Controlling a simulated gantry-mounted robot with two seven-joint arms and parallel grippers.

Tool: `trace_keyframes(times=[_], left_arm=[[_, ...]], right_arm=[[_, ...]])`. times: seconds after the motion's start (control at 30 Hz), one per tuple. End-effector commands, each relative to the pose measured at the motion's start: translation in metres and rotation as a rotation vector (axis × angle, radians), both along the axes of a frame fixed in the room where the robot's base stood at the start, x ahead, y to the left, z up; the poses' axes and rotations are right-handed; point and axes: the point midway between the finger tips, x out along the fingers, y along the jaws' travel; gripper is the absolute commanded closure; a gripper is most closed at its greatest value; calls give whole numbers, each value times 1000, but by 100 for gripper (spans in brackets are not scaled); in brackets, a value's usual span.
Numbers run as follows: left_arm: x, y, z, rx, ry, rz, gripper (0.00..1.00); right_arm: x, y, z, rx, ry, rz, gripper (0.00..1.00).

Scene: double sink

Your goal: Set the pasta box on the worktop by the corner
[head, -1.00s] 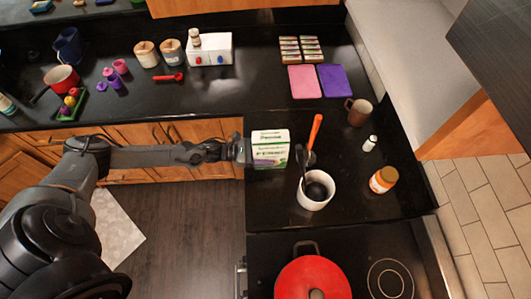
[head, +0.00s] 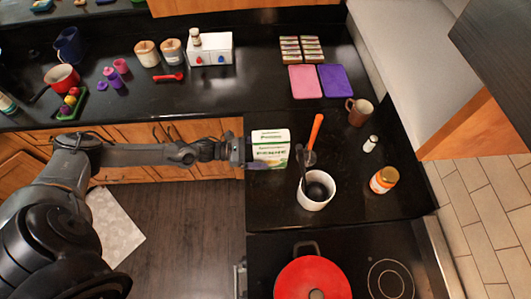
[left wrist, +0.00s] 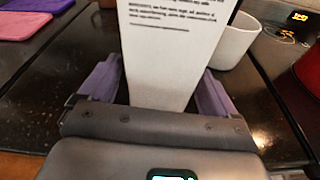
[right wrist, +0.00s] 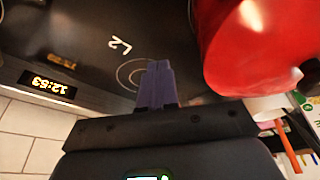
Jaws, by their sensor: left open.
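The pasta box (head: 270,146), white with green print, stands upright near the left edge of the dark worktop (head: 285,205). My left gripper (head: 250,152) is at the box's left side, low down. In the left wrist view the box (left wrist: 172,60) rises between the two spread purple fingers (left wrist: 155,85), with gaps visible beside it. The left gripper is open. My right gripper (right wrist: 156,84) shows only in the right wrist view, with its fingers together and nothing visible between them, over the stove.
A white cup (head: 315,196) with a dark utensil stands right of the box, near an orange-handled utensil (head: 315,133). A jar (head: 383,180), small bottle (head: 370,144) and brown mug (head: 359,111) stand farther right. A red pot (head: 313,278) sits on the stove in front.

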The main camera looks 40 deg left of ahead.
Motion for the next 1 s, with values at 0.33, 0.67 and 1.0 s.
trace_keyframes(times=[0.33, 0.67, 1.0], left_arm=[[-47, 44, 12, 3, 3, -2, 9], [-67, 64, 20, 0, 0, -1, 9], [-68, 65, 21, -1, -1, -1, 9]], right_arm=[[0, 0, -8, 1, 1, -1, 100], [0, -1, -10, -3, 2, 2, 100], [0, -2, -10, -8, 2, 5, 100]])
